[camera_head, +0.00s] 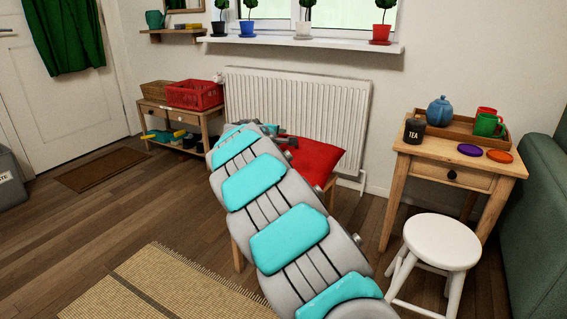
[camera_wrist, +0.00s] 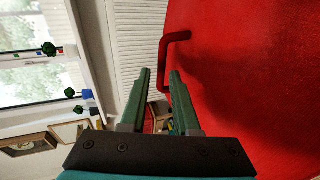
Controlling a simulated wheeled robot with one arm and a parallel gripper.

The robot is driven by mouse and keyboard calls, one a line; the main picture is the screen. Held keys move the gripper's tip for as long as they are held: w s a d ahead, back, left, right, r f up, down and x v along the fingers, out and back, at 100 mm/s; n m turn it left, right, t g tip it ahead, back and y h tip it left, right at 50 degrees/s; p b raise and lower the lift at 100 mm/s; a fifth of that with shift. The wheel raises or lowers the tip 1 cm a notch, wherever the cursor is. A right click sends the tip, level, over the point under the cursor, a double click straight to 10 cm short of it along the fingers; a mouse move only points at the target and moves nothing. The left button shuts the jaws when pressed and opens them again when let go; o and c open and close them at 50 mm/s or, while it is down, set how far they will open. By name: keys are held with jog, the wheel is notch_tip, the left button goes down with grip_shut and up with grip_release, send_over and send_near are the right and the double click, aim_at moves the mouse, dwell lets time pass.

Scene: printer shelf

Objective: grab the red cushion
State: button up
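The red cushion (camera_head: 318,158) lies on a wooden chair (camera_head: 331,195) in front of the radiator, partly hidden behind my arm in the head view. In the wrist view the cushion (camera_wrist: 260,80) fills the right side. A thin red loop (camera_wrist: 164,65) sticks out from its edge. My gripper (camera_wrist: 160,72) is open, its two dark green fingers apart. The loop's outer bar appears in the gap between the fingertips; I cannot tell whether either finger touches it. In the head view my arm largely hides the gripper.
A radiator (camera_head: 297,108) stands close behind the chair under the windowsill (camera_head: 300,42). To the right are a small wooden table (camera_head: 459,164) with a tray and a white stool (camera_head: 441,241). A low bench with a red crate (camera_head: 195,95) stands left. Wooden floor is open at left.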

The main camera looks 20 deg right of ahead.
aim_at(285, 137)
jog(key=shift+x, duration=2.3)
jog(key=shift+f, duration=0.1)
grip_shut()
